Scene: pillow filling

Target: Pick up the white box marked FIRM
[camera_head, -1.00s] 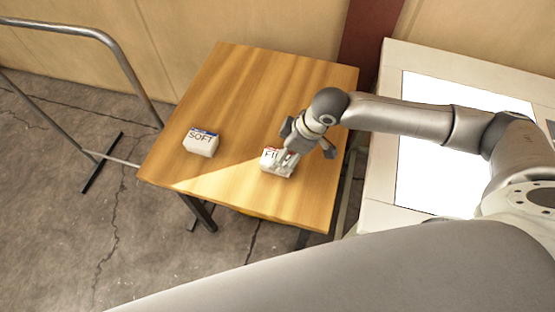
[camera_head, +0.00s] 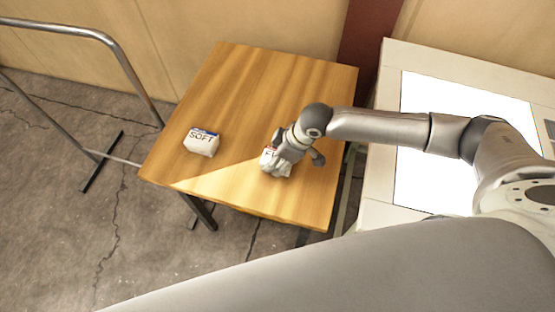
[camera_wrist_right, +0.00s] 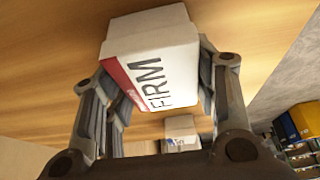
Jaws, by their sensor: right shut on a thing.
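The white box marked FIRM, with a red band, is on the wooden table in the head view (camera_head: 269,163), partly hidden by my right gripper (camera_head: 283,160). In the right wrist view the FIRM box (camera_wrist_right: 152,58) sits between the two fingers of my right gripper (camera_wrist_right: 160,100), which is shut on it. I cannot tell whether the box still touches the table. A second white box marked SOFT (camera_head: 201,144), with a blue band, stands to the left on the table. My left gripper is not in view.
The wooden table (camera_head: 240,90) is otherwise clear. A white table with a bright panel (camera_head: 420,165) stands to the right. A metal rail (camera_head: 105,45) stands at the left. Shelving with yellow and dark items (camera_wrist_right: 300,125) shows in the right wrist view.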

